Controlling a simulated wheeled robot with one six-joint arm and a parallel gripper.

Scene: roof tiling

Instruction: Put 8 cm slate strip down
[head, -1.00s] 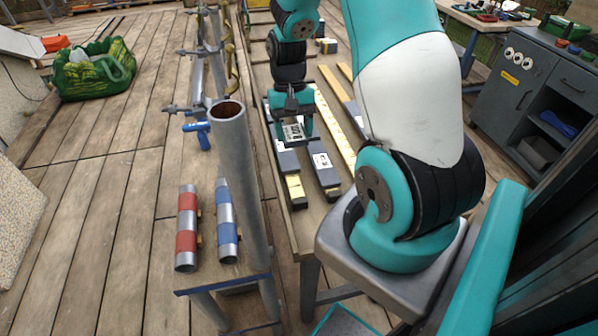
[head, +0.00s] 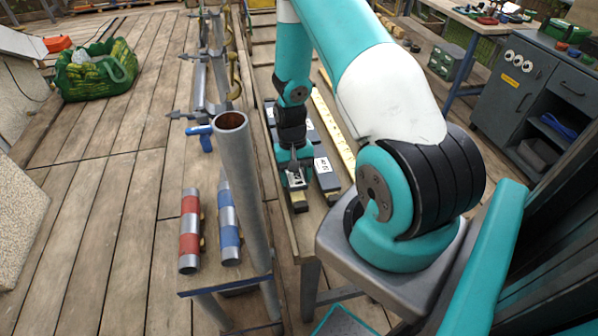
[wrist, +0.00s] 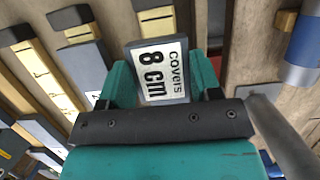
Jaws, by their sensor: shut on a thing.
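The 8 cm slate strip (wrist: 157,72) is dark with a white label reading "covers 8 cm". It sits between the two teal fingers of my gripper (wrist: 163,82) in the wrist view. In the head view my gripper (head: 295,178) is low over the near end of the narrow bench, shut on the strip. Whether the strip touches anything beneath it cannot be told. Another labelled slate strip (head: 325,175) lies just to the right of my gripper.
Yellow marked battens (wrist: 45,70) with dark slate pieces lie beside the held strip. A grey upright pipe (head: 240,180) stands left of my gripper. A green bag (head: 95,72) is on the deck.

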